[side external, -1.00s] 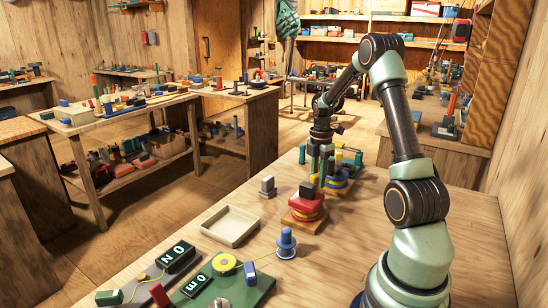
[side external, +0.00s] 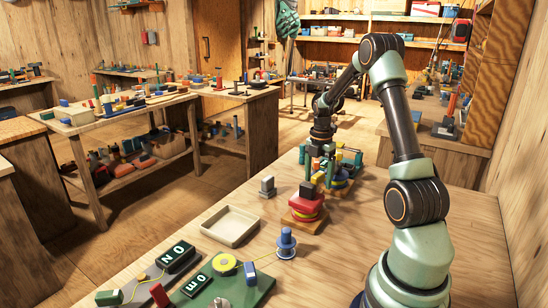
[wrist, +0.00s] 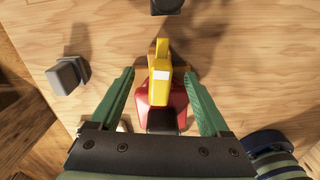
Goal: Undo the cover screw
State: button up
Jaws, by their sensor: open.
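My gripper (side external: 319,180) points down over the unit. In the wrist view, my gripper (wrist: 160,73) is open, its two green fingers on either side of the yellow part with gaps between. I cannot tell which part is the cover screw.
An empty cream tray (side external: 230,226) lies left of the unit. A grey block (side external: 267,187) stands behind the tray, and a blue spool (side external: 286,243) in front of the unit. A green board (side external: 232,290) is nearer. Teal and yellow parts stand close behind my gripper.

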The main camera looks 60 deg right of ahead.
jog(key=shift+r, duration=0.1)
jog(key=shift+r, duration=3.4)
jog(key=shift+r, duration=0.1)
jog(key=c, duration=0.3)
notch_tip(320, 180, up, 2)
jog(key=shift+r, duration=0.2)
jog(key=shift+f, duration=4.8)
